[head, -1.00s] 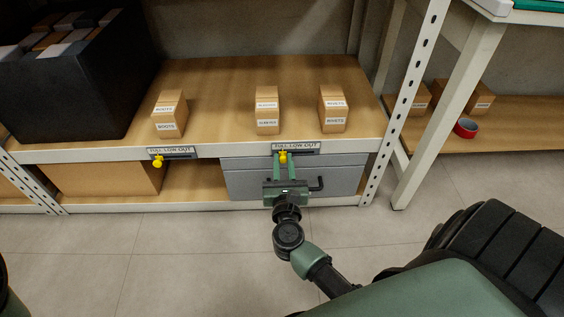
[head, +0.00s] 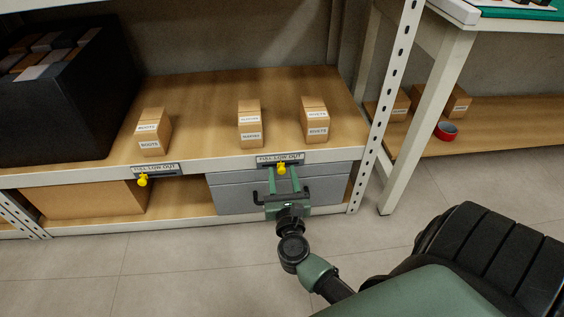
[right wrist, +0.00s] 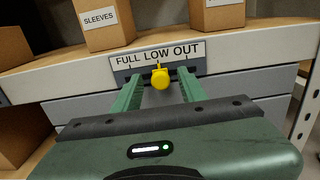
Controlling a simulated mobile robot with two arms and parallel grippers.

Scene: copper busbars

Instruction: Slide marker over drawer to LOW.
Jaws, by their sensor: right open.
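The yellow marker (head: 282,169) sits on the slot under the FULL LOW OUT label (head: 280,159) above the grey drawer (head: 235,196). In the right wrist view the marker (right wrist: 160,78) stands below the word LOW on the label (right wrist: 157,53). My right gripper (head: 282,178) is open, with one green finger on each side of the marker. In the right wrist view both fingers of the gripper (right wrist: 159,85) stand apart from the knob, with a gap on each side. My left gripper is out of view.
A second yellow marker (head: 142,180) sits under another label at the left. Small cartons, one of them (head: 249,121), stand on the shelf (head: 195,100) above. A black bin (head: 70,110) fills the shelf's left end. A white upright (head: 386,110) stands right of the drawer.

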